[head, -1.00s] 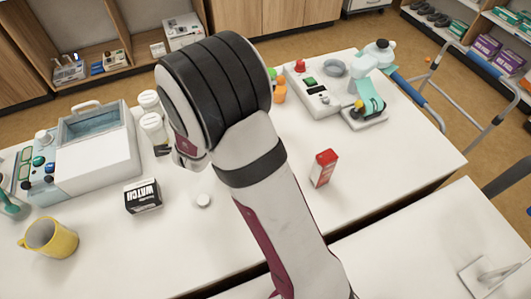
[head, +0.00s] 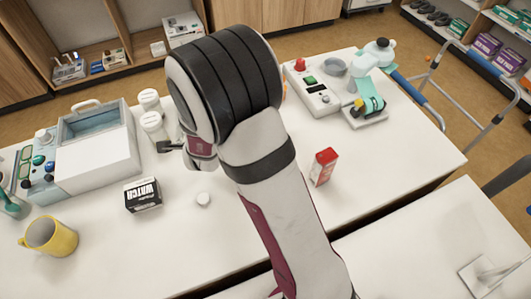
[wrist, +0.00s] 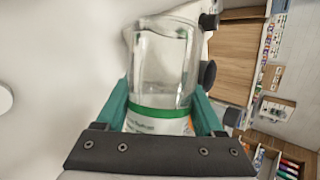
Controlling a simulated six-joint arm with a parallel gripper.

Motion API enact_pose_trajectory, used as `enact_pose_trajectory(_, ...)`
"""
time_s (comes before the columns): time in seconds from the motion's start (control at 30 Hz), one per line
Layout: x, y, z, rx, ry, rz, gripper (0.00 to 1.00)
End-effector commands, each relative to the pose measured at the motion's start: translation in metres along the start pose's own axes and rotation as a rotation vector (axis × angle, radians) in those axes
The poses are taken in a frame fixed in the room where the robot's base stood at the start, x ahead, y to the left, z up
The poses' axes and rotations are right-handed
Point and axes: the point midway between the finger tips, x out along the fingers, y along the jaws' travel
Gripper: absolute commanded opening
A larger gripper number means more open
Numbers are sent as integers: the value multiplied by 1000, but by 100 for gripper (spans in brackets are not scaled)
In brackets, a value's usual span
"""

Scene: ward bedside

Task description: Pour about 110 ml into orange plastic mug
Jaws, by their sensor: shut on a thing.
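My gripper (wrist: 160,108) has teal fingers, shut on a clear bottle (wrist: 160,65) with a white label and green band in the wrist view. How much liquid it holds is hard to tell. In the head view my arm hides the bottle and most of the gripper; a dark gripper part shows left of the wrist. No clearly orange mug shows in the head view. A yellow mug (head: 50,237) stands upright at the table's left front, well left of my gripper.
A black-and-white WATCH box (head: 143,195), a small white round cap (head: 203,199) and a red carton (head: 323,167) stand on the white table. A grey-white machine (head: 95,145) and white bottles (head: 151,103) are behind left. Devices (head: 312,95) stand at back right. The front left middle is clear.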

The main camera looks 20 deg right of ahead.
Motion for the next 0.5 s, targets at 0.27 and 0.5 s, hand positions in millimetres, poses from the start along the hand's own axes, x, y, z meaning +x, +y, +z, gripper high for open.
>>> enact_pose_trajectory(0.27,1,-2,3,10,-11,-6,0)
enact_pose_trajectory(0.5,1,-2,4,16,-16,-8,0)
